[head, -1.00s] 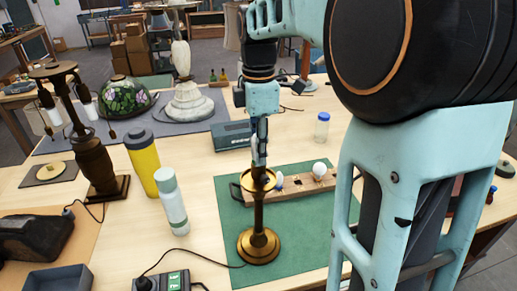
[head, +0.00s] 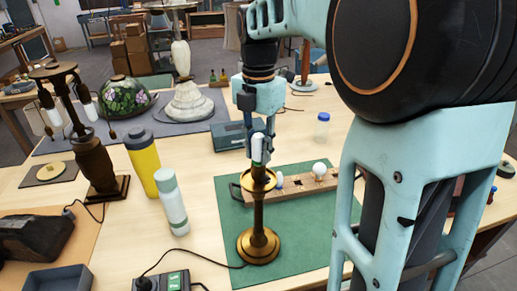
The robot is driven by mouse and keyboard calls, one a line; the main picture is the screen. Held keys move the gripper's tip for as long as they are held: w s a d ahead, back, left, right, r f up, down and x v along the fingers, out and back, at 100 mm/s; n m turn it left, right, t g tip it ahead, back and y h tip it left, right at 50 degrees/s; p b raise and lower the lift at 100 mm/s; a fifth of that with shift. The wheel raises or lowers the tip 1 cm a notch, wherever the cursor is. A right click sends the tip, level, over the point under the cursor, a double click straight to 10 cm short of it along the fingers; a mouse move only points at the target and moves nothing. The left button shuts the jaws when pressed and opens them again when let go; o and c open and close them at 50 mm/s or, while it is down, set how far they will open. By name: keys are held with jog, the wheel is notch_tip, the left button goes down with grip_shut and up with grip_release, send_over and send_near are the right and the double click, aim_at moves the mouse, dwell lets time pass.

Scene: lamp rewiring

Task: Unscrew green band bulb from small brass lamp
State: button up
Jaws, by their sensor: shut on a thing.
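The small brass lamp (head: 258,215) stands upright on the green mat (head: 285,238), its round base near the mat's front left. A white bulb (head: 257,150) sits above the lamp's top cup. My gripper (head: 258,158) points straight down over the lamp and is shut on this bulb, with a finger on each side. The bulb's lower end and the socket are hidden by the cup rim and the fingers. I cannot make out a green band on it.
A wooden bulb rack (head: 300,184) with a blue-marked bulb and a round white bulb (head: 319,169) lies just behind the lamp. A white bottle (head: 172,203) and yellow bottle (head: 143,163) stand left. A black cable (head: 190,250) runs near the lamp base.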

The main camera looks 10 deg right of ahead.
jog(key=n, duration=0.8)
jog(key=o, duration=1.2)
jog(key=shift+c, duration=0.2)
